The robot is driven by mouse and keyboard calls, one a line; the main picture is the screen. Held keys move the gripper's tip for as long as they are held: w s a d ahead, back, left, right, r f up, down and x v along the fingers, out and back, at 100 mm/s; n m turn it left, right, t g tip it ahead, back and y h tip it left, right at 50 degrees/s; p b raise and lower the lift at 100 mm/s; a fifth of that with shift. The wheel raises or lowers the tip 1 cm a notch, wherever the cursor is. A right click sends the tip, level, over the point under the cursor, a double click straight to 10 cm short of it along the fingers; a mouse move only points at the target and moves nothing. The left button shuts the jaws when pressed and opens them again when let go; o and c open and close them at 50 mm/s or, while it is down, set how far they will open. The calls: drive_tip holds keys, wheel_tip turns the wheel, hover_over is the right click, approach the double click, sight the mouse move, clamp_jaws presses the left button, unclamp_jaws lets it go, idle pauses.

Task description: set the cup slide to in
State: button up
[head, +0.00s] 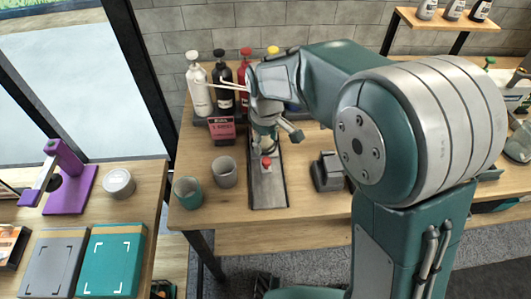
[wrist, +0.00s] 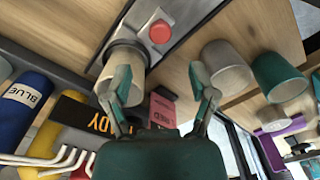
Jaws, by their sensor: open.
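The cup slide is a long grey metal track (head: 267,192) set on the wooden bench, with a round red knob (head: 266,163) on it. In the wrist view the knob (wrist: 160,31) stands on a light metal plate beside a pale cup (wrist: 122,62). My gripper (head: 276,137) is over the slide's back part in the head view, beyond the knob. In the wrist view my gripper (wrist: 160,92) has its two fingers spread with nothing between them. Its left finger overlaps the pale cup; I cannot tell whether they touch. My gripper hides the slide's far end in the head view.
Pump bottles, including a white one (head: 199,92), stand behind the slide, with a pink sign (head: 221,128) in front. A grey cup (head: 224,171) and a teal cup (head: 188,192) stand left of the slide. A dark grey block (head: 327,172) stands to its right.

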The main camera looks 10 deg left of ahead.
wheel_tip(320, 180, up, 4)
drive_tip(key=shift+r, duration=0.25)
drive_tip(key=t+y, duration=0.2)
drive_tip(key=y, duration=0.2)
approach(267, 160)
drive_tip(key=x, duration=0.9)
drive_tip(key=shift+a+f, duration=0.1)
drive_tip(key=shift+f, duration=0.2)
clamp_jaws()
